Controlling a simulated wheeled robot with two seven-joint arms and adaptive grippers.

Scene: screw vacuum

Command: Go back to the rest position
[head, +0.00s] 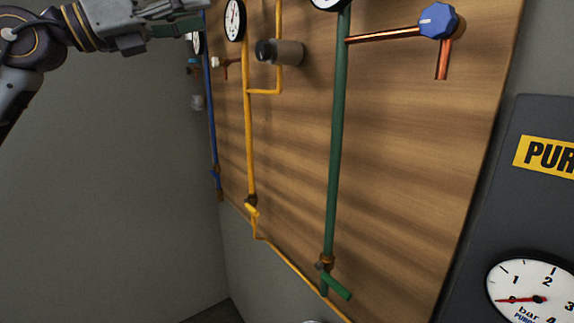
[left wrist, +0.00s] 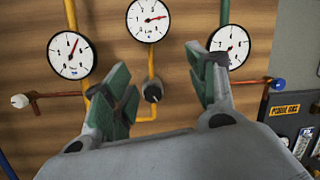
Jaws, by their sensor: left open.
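My left gripper (head: 185,17) reaches in from the upper left of the head view, its fingers pointing right toward the pipe board. In the left wrist view its two green-padded fingers (left wrist: 165,88) are spread apart with nothing between them. Beyond them is the wooden board (left wrist: 190,30). A dark knob (left wrist: 153,91) on a yellow pipe shows behind the gap between the fingers. I cannot tell the exact distance from fingertips to board. My right gripper is in neither view.
The wooden board (head: 400,120) carries a yellow pipe (head: 249,140), a green pipe (head: 337,140), a blue pipe (head: 211,130) and a blue knob (head: 438,21). A dark panel with a pressure gauge (head: 530,290) stands at right. Space before the grey wall (head: 110,200) looks clear.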

